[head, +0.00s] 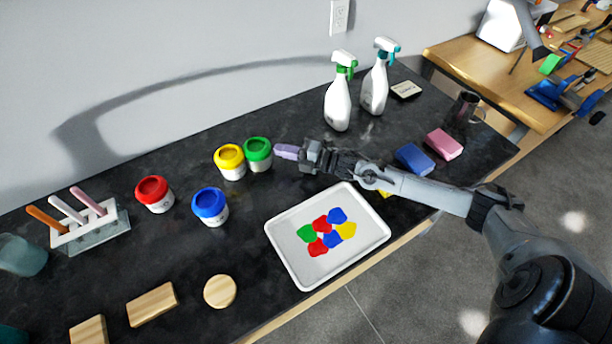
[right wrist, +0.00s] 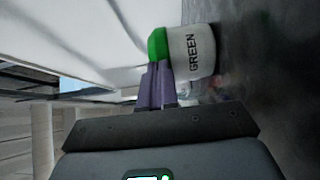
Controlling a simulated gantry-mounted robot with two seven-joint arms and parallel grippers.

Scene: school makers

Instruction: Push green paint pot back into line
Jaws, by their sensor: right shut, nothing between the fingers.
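The green paint pot (head: 258,154) stands upright on the dark counter, right beside the yellow pot (head: 230,161). The red pot (head: 154,194) and the blue pot (head: 210,206) stand further left, the blue one nearer the front. My right gripper (head: 287,151) is shut and empty, with its purple fingertips just right of the green pot. In the right wrist view the shut fingers (right wrist: 156,88) reach to the pot marked GREEN (right wrist: 188,52); I cannot tell whether they touch it. My left gripper is not in view.
A white tray (head: 281,247) with paint blobs lies in front of the pots. Two spray bottles (head: 338,104) (head: 375,90) stand behind my right gripper. Blue (head: 414,159) and pink (head: 444,144) blocks lie at right. A brush rack (head: 90,232) stands at left.

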